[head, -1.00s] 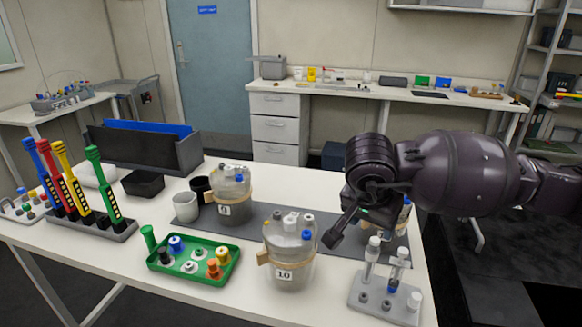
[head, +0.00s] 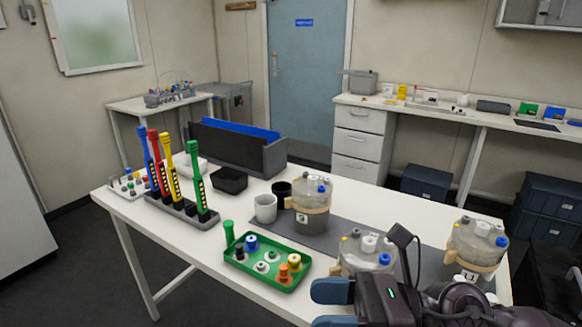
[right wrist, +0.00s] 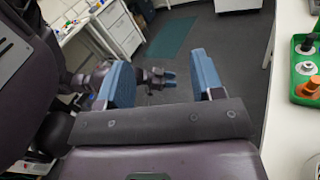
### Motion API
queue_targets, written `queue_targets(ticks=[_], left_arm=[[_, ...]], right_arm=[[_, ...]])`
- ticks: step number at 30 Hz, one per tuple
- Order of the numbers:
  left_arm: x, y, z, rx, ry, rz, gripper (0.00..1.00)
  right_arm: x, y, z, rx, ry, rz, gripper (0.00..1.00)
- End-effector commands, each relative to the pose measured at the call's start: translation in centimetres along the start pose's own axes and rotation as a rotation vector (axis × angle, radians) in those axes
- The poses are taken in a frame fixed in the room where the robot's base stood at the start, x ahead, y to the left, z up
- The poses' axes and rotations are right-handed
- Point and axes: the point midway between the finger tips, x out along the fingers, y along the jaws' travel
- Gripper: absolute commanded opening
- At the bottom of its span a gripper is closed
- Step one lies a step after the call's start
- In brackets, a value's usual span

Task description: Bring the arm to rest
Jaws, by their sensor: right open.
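My right gripper (head: 330,306) is at the bottom right of the head view, its blue fingers pointing left over the table's front side. In the right wrist view its two blue fingers (right wrist: 160,60) stand wide apart with nothing between them. Its hand partly hides a vessel (head: 366,250) with a blue cap. My left gripper (right wrist: 164,77) shows small between those fingers in the right wrist view, above the dark floor; whether it is open is too small to tell. It is not in the head view.
The white table (head: 235,282) bears a green tray (head: 240,268) of caps, a labelled vessel (head: 312,205), another vessel (head: 474,247) at the right and a rack of coloured tools (head: 180,208). Floor left of the table is clear.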

Motion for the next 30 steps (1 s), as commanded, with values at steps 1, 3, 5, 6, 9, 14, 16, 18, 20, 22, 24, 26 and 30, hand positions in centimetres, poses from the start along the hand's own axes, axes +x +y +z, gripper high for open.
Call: queue_targets(ticks=[1,3,5,6,9,14,16,18,20,22,24,26,30], left_arm=[[0.0,0.0,0.0,0.000,-0.001,0.000,0.42],[0.0,0.0,0.0,0.000,-0.001,0.000,0.42],[0.0,0.0,0.1,0.000,-0.001,0.000,0.42],[0.0,0.0,0.1,0.000,-0.002,0.000,0.42],[-0.1,0.0,0.1,0.000,-0.002,0.000,0.42],[-0.1,0.0,0.1,0.000,-0.003,0.000,0.42],[-0.1,0.0,0.1,0.000,-0.003,0.000,0.42],[-0.1,0.0,0.1,0.000,-0.003,0.000,0.42],[-0.1,0.0,0.1,0.000,-0.003,0.000,0.42],[-0.1,0.0,0.1,0.000,-0.003,0.000,0.42],[-0.1,0.0,0.1,0.000,-0.003,0.000,0.42],[-0.1,0.0,0.1,0.000,-0.003,0.000,0.42],[-0.1,0.0,0.1,0.000,-0.003,0.000,0.42]], right_arm=[[-0.1,-0.1,0.9,0.088,-0.107,-0.033,0.61],[-0.7,-0.6,2.2,0.217,-0.256,-0.085,0.61],[-1.5,-1.3,3.1,0.330,-0.382,-0.131,0.61],[-2.2,-1.9,3.6,0.405,-0.465,-0.164,0.61],[-4.5,-3.4,4.1,0.598,-0.669,-0.249,0.61],[-9.0,-6.0,2.8,0.911,-0.987,-0.400,0.61],[-11.1,-6.9,1.5,1.048,-1.123,-0.469,0.61],[-13.3,-7.6,-0.4,1.184,-1.258,-0.545,0.61],[-15.2,-7.9,-2.3,1.298,-1.371,-0.612,0.61],[-17.2,-7.9,-4.9,1.432,-1.502,-0.693,0.61],[-19.0,-7.5,-7.8,1.562,-1.630,-0.779,0.61],[-20.4,-6.8,-10.4,1.670,-1.739,-0.857,0.61],[-22.8,-3.9,-16.5,1.911,-1.980,-1.052,0.61]])
